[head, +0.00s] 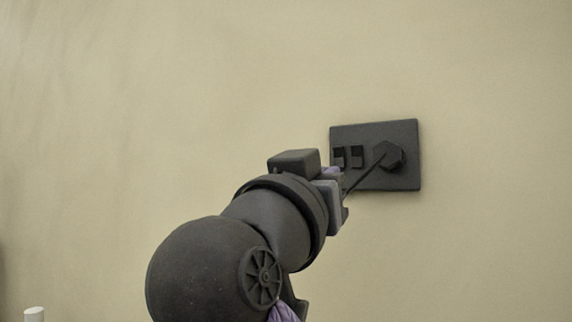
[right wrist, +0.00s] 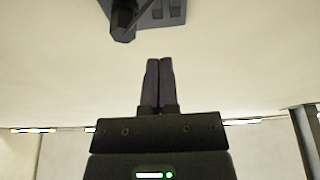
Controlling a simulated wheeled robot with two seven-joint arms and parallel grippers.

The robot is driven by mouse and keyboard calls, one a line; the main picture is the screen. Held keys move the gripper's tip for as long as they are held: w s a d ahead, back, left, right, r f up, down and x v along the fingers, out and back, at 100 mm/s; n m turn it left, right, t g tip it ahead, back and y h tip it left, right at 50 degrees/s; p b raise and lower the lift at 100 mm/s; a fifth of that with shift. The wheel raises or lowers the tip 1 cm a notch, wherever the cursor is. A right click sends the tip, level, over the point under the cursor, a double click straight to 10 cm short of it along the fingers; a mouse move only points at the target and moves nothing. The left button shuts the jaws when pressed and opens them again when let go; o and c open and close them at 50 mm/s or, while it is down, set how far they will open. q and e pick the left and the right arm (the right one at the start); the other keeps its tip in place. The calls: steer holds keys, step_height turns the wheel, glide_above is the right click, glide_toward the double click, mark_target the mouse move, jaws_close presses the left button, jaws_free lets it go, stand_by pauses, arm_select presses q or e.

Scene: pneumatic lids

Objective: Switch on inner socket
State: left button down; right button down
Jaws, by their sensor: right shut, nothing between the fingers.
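A dark socket plate (head: 404,178) is mounted on the beige wall at the right of the head view. It carries two small square switches, a left one (head: 339,156) and a right one (head: 357,156), and a dark hexagonal plug (head: 388,155) with a thin cord running down-left. The plate (right wrist: 186,18) also shows at the top of the right wrist view, with the plug (right wrist: 123,18) at its left. My right gripper (right wrist: 159,62) is shut and empty, its fingertips apart from the plate. Switch positions are too small to tell.
The wall around the plate is bare, with free room on all sides. A small white post end (head: 34,314) shows at the bottom left of the head view. A dark upright post (right wrist: 304,140) stands at the right of the wrist view.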

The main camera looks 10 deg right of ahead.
mark_target(354, 152)
steer(key=p+x, duration=0.4)
steer(key=x, duration=0.6)
steer(key=shift+d+r+p, duration=0.1)
steer(key=shift+r+p, duration=0.05)
steer(key=shift+p, duration=0.25)
steer(key=shift+w+d, duration=0.15)
steer(key=shift+w, duration=0.1)
